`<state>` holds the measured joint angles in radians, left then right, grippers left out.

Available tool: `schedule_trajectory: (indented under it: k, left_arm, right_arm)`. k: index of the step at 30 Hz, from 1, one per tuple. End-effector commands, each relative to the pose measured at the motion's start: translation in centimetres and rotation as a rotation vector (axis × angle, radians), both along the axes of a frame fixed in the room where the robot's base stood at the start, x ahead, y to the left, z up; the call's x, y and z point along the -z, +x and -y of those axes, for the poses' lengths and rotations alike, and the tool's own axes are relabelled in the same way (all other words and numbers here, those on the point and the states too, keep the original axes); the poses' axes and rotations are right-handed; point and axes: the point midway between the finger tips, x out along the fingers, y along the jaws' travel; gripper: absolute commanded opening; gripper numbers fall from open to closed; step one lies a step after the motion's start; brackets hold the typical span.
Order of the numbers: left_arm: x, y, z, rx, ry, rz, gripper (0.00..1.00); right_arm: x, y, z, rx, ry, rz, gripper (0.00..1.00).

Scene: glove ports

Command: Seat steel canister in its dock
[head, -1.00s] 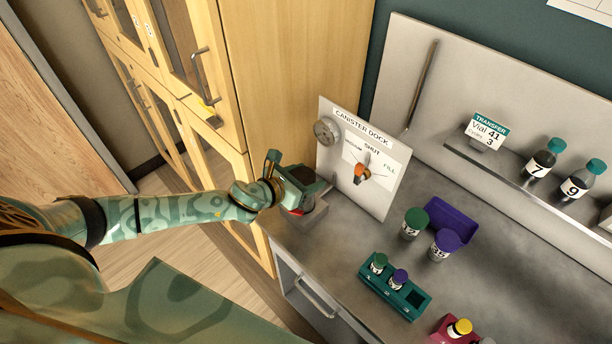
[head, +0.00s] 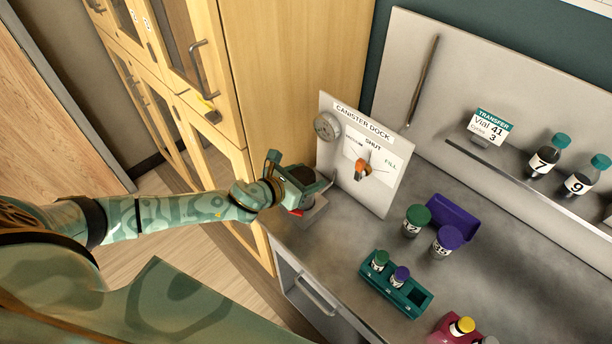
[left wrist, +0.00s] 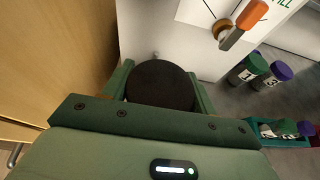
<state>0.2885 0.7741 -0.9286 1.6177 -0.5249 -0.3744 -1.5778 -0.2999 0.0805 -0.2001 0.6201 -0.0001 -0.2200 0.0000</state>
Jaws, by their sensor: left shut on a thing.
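The steel canister shows as a round black top (left wrist: 160,85) between my left gripper's fingers in the left wrist view. In the head view it is a dark shape (head: 303,175) in the jaws; its sides are mostly hidden. My left gripper (head: 312,186) is shut on it, close in front of the white canister dock panel (head: 385,185). A grey block (head: 313,213) at the panel's foot shows below the gripper. I cannot tell whether the canister touches it. My right gripper is out of view.
A round gauge (head: 327,126) is on the panel's upper left. Right of the panel, green-capped (head: 416,220) and purple-capped (head: 446,241) vials stand by a purple holder (head: 453,215). A teal rack (head: 412,306) with two vials is nearer. A wooden cabinet (head: 290,80) stands close on the left.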

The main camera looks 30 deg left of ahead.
Motion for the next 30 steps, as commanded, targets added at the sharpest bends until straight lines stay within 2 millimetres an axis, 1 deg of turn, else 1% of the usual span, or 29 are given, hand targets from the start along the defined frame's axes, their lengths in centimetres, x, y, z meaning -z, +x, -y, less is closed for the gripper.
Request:
schedule_trajectory:
  k: [13,23,30]
  left_arm:
    - [0.71,0.07,0.01,0.0,-0.002,0.002,0.0]
    - [0.65,0.07,0.02,0.0,-0.001,0.002,0.0]
    - [0.09,0.07,0.01,0.0,-0.002,0.002,0.0]
  right_arm:
    - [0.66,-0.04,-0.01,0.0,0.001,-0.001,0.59]
    - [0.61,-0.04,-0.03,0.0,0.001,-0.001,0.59]
    - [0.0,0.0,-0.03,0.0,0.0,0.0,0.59]
